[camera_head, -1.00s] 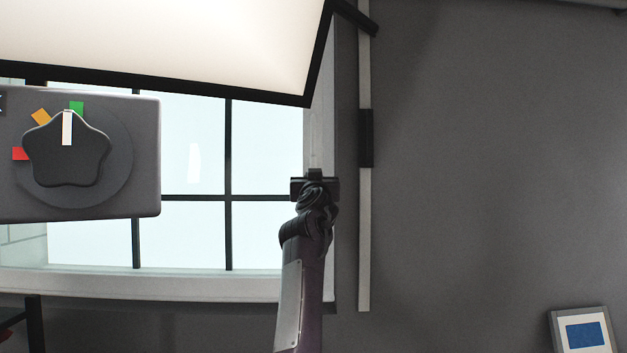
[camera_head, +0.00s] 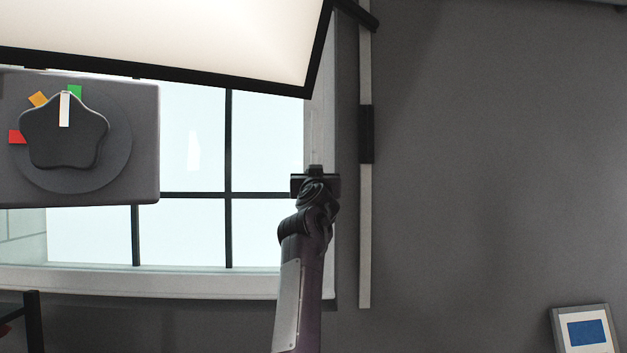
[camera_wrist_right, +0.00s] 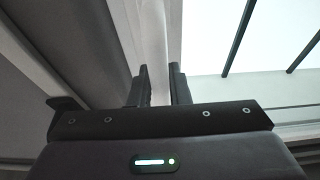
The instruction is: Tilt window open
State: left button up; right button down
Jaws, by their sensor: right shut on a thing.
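The window (camera_head: 180,230) fills the left half of the head view, with pale panes, dark bars and a light frame. My right gripper (camera_head: 315,181) is at the frame's right side, its arm coming up from below. In the right wrist view, its two dark fingers (camera_wrist_right: 159,88) stand close on either side of a pale upright bar (camera_wrist_right: 152,45), which looks like the window handle. The fingers are shut on it. In the head view a slim pale handle (camera_head: 314,125) shows just above the gripper. My left gripper is not in view.
A grey panel with a dark star-shaped knob (camera_head: 65,145) covers part of the window at left. A bright black-edged panel (camera_head: 170,40) hangs across the top. A pale vertical rail (camera_head: 365,230) runs right of the frame. A blue-screened box (camera_head: 586,333) is at lower right.

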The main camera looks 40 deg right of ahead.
jog(key=shift+s+a+b, duration=1.35)
jog(key=shift+s+b, duration=0.15)
jog(key=shift+s, duration=0.15)
jog(key=c, duration=1.5)
grip_release()
jog(key=shift+s+a+r, duration=0.1)
jog(key=shift+s+a, duration=0.05)
jog(key=o, duration=0.5)
jog(key=shift+s+a+r, duration=0.15)
jog(key=shift+s+a, duration=0.15)
jog(key=shift+s, duration=0.1)
jog(key=shift+c, duration=0.2)
jog(key=shift+o, duration=0.2)
jog(key=shift+w+d+f, duration=0.35)
jog(key=shift+w+f, duration=0.05)
jog(key=shift+w, duration=0.05)
jog(key=s+a+b, duration=0.3)
jog(key=s+a, duration=0.2)
jog(key=s, duration=0.1)
jog(key=shift+s+a, duration=0.2)
jog(key=shift+a, duration=0.05)
